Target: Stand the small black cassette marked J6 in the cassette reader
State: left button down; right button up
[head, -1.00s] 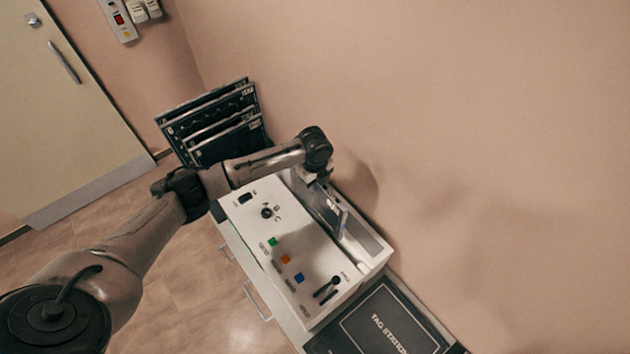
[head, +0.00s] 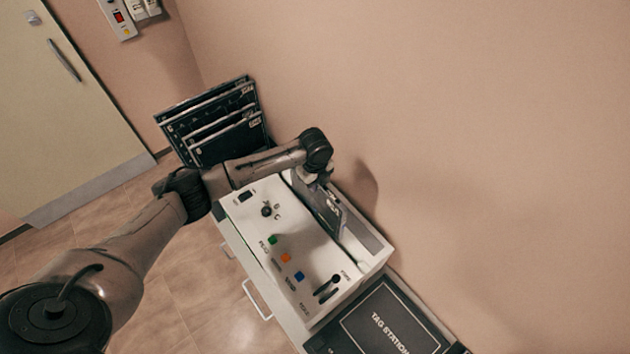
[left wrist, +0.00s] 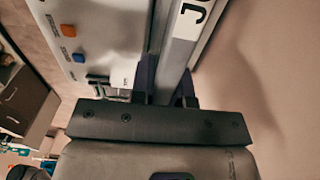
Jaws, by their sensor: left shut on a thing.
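The cassette reader (head: 256,222) is a white box with coloured buttons on its top and a long recess along its wall side. My left gripper (head: 318,180) is over the far part of that recess, shut on a dark, thin cassette (head: 328,212). The cassette stands on edge, at least partly down in the recess; whether it touches the bottom is hidden. In the left wrist view, the cassette's edge (left wrist: 178,52) runs between my gripper's fingers (left wrist: 166,88), and a white label (left wrist: 194,18) shows a J and part of a second character. My right gripper is not in view.
Several dark cassettes stand in a rack (head: 212,120) beyond the reader. A dark mat marked TAG STATION (head: 385,322) lies at the near end of the reader. The wall rises close behind the recess.

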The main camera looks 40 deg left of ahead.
aim_at(315, 199)
pick_arm(q)
jog(key=shift+f+b, duration=2.05)
jog(key=shift+f, duration=1.65)
jog(key=shift+f+b, duration=0.7)
jog(key=shift+f, duration=0.5)
jog(key=c, duration=1.3)
grip_release()
jog(key=shift+o, duration=1.4)
jog(key=shift+f, duration=0.15)
